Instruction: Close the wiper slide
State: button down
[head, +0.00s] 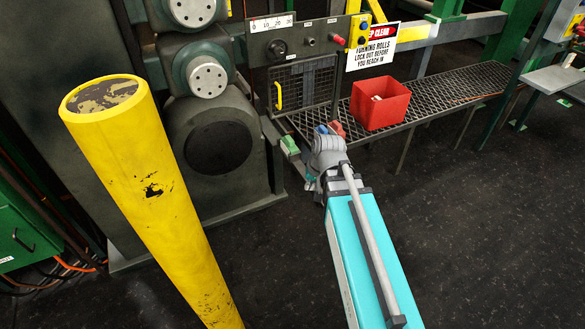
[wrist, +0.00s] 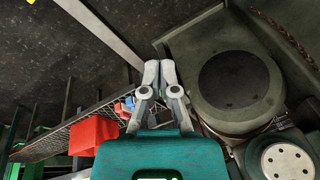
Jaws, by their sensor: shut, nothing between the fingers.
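I cannot tell for sure which part is the wiper slide. A small green block (head: 290,146) sits at the end of a dark bracket beside the roll stand, just left of my wrist in the head view. A blue block (head: 322,129) and a red block (head: 336,129) show just behind my wrist, near the left end of the grating. My gripper (wrist: 159,68) is shut and empty in the wrist view, its fingertips together over the dark floor beside the machine housing. In the head view my own wrist hides most of the fingers.
A yellow bollard (head: 150,190) stands at front left. A red bin (head: 380,104) rests on the grating walkway (head: 455,88). The dark roll stand (head: 222,150) is left of my arm. A control panel (head: 295,42) is behind. Open floor (head: 490,230) lies at right.

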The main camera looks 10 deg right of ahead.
aim_at(291, 157)
jog(key=w+d+f+m+t+y+b, duration=0.1)
jog(key=w+f+m+t+b, duration=0.4)
jog(key=w+f+b, duration=0.6)
jog(key=w+d+f+m+t+y+b, duration=0.1)
jog(key=w+d+f+m+t+b, duration=0.3)
jog(key=w+f+b, duration=0.6)
jog(key=w+m+t+b, duration=0.2)
jog(key=w+m+b, duration=0.1)
jog(key=b, duration=0.8)
jog(key=shift+w+f+m+y, duration=0.3)
jog(key=shift+w+f, duration=0.05)
jog(key=shift+w, duration=0.15)
jog(key=shift+a, duration=0.1)
jog(key=b+x, duration=0.1)
jog(key=x, duration=0.3)
jog(key=b+x, duration=0.1)
jog(key=x, duration=0.3)
jog(key=r+b+x, duration=0.1)
jog(key=x, duration=0.3)
jog(key=shift+w, duration=0.35)
jog(key=shift+w+a, duration=0.25)
jog(key=shift+w, duration=0.5)
